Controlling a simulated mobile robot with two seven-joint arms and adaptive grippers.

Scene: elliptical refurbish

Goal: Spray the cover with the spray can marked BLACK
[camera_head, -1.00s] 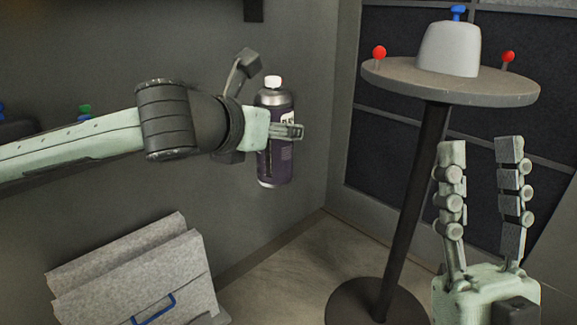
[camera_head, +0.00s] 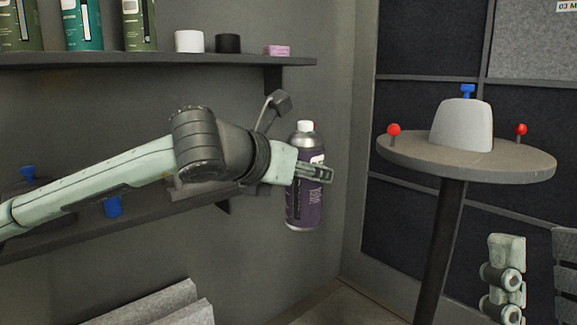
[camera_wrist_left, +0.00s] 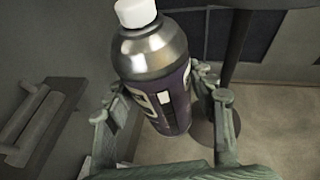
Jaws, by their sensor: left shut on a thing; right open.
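My left gripper (camera_head: 314,173) is shut on a dark purple spray can (camera_head: 304,208) with a white cap and holds it upright in the air. The can also shows between the fingers in the left wrist view (camera_wrist_left: 150,60); I cannot read its marking. A light grey rounded cover (camera_head: 461,125) stands on a round table (camera_head: 470,158), to the right of the can and apart from it. My right gripper (camera_head: 505,278) is open and empty at the lower right, partly cut off by the picture's edge.
Two red-balled knobs (camera_head: 393,130) (camera_head: 521,129) stand on the table beside the cover, and a blue piece (camera_head: 467,91) sits on top. A wall shelf (camera_head: 150,58) at upper left bears several bottles, two small jars (camera_head: 189,41) (camera_head: 228,43) and a pink block (camera_head: 278,50).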

